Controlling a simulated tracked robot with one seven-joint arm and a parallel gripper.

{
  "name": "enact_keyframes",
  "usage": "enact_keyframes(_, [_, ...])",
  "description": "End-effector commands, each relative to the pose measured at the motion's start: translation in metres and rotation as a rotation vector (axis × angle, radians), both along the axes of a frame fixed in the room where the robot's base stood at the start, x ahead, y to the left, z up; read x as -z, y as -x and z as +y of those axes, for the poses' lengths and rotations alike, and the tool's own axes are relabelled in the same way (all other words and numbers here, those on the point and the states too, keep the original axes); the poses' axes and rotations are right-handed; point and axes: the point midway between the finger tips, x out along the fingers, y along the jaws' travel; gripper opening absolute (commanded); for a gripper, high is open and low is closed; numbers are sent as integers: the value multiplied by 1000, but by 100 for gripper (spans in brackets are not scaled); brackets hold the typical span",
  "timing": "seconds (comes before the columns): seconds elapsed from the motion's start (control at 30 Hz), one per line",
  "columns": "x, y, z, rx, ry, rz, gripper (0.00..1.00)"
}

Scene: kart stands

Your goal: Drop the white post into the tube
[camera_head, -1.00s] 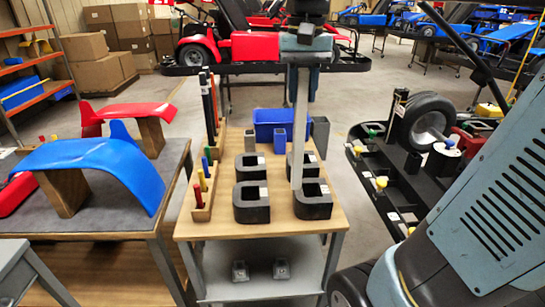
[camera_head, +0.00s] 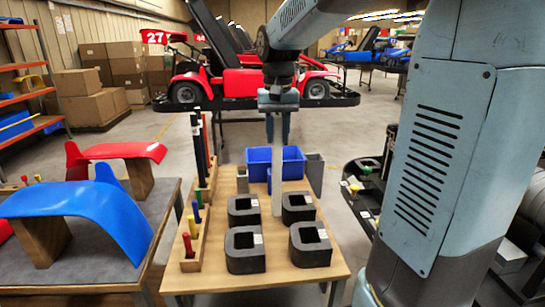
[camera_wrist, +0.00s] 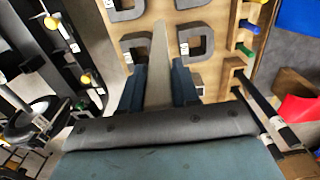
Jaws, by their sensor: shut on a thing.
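My gripper (camera_head: 278,100) is shut on the upper end of a long white post (camera_head: 277,160), which hangs upright above the wooden table. The post's lower end shows between the two rear dark blocks; whether it touches anything is unclear. In the wrist view the post (camera_wrist: 159,70) sticks out between my two fingers (camera_wrist: 158,85). Which one is the task's tube, I cannot tell.
Several dark square-holed blocks (camera_head: 245,262) sit on the table (camera_head: 200,280). A blue bin (camera_head: 292,160) stands behind the tubes. A wooden rack (camera_head: 190,262) with coloured handles and tall dark rods lines the left edge. A red kart (camera_head: 235,80) stands beyond.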

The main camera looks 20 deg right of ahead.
Motion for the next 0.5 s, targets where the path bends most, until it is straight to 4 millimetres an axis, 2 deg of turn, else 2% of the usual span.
enact_keyframes(0.03, [10,-6,-1,1,0,5,0])
enact_keyframes(0.2, [34,-26,-3,1,0,4,0])
enact_keyframes(0.5, [49,-39,-4,1,0,2,0])
